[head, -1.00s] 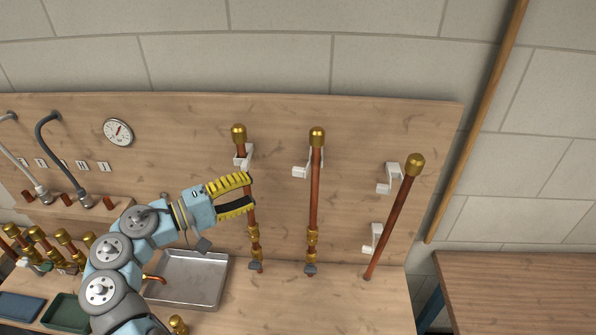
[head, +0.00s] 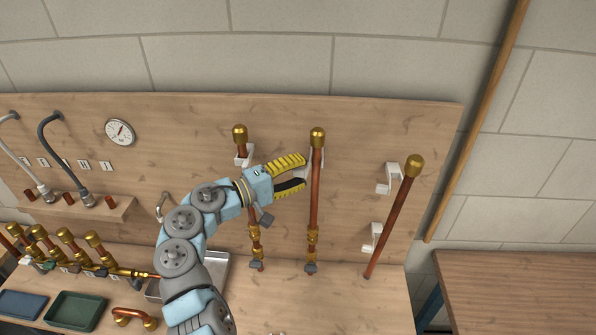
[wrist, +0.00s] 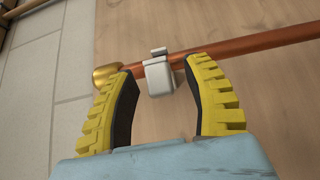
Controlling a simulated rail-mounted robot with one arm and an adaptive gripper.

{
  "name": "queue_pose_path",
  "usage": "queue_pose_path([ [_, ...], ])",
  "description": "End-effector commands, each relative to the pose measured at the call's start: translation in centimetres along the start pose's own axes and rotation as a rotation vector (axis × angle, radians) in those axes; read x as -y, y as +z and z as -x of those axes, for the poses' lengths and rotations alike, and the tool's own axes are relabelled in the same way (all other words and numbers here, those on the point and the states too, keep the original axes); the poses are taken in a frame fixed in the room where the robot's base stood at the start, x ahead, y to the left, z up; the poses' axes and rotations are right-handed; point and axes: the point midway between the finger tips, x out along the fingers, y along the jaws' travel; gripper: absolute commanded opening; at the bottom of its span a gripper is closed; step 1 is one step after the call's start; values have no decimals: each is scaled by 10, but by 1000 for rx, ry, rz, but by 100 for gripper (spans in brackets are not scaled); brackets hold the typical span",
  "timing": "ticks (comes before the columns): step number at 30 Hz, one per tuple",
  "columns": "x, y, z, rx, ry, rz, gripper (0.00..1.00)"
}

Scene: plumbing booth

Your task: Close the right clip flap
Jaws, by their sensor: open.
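The middle copper pipe (head: 315,205) stands upright on the wooden board with a brass cap on top. A white clip (wrist: 158,76) sits on it below the cap. In the wrist view the clip's pale flap part hangs off the pipe towards me, between my fingers; whether it is latched I cannot tell. My gripper (head: 305,169) is open, its yellow fingers (wrist: 158,70) on either side of the clip, with no clear grip on it. In the head view my fingers hide much of this clip.
A left pipe (head: 253,225) with a white clip (head: 244,155) stands beside my arm. At right, a copper pipe (head: 393,222) leans near two white clips (head: 389,178). A metal sink tray (head: 217,272) lies partly behind my arm. Board between middle and right pipes is clear.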

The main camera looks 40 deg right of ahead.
Motion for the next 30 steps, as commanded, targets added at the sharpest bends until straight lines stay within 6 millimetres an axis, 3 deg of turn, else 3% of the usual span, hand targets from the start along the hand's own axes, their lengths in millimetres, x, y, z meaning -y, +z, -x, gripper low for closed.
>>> queue_pose_path([
  [6,0,0,0,0,0,0,50],
  [11,0,0,0,0,0,0,4],
  [12,0,0,0,0,0,0,0],
  [30,0,1,-1,-24,2,2,0],
])
